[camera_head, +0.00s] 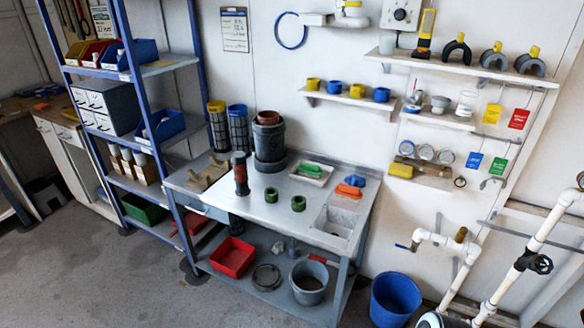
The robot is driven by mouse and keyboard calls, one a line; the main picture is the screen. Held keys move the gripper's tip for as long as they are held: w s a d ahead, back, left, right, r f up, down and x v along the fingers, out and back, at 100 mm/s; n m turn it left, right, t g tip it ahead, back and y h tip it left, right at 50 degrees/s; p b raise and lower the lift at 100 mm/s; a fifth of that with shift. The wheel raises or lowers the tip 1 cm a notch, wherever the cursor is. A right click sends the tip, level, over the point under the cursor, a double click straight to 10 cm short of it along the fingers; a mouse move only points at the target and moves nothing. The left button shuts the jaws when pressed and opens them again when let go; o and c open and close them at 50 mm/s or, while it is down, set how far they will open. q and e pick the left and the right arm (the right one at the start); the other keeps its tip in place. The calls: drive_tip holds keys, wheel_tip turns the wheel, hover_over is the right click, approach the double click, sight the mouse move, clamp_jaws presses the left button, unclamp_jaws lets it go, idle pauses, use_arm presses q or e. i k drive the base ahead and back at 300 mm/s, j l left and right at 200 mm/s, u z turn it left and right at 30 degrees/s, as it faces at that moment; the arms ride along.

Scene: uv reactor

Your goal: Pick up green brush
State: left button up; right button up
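The green brush (309,170) appears to be the small elongated green item lying in a shallow white tray (322,180) on the metal workbench (265,208). It sits toward the back of the bench, to the right of a dark grey cylinder stack (268,145). An orange item (348,191) and a blue item (356,180) lie just right of the tray. Bristles cannot be made out at this size. Neither of my grippers is in view.
Two green rings (271,195) and a dark red-banded cylinder (240,173) stand in front of the tray. A sink (337,221) is at the bench's right. A blue shelving rack (135,90) stands left, a blue bucket (395,299) right. Floor at front left is clear.

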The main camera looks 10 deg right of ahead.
sight(305, 169)
drive_tip(key=i+j, duration=0.35)
drive_tip(key=j, duration=0.15)
drive_tip(key=i+j+u, duration=0.15)
drive_tip(key=i+j, duration=0.15)
drive_tip(key=j, duration=0.25)
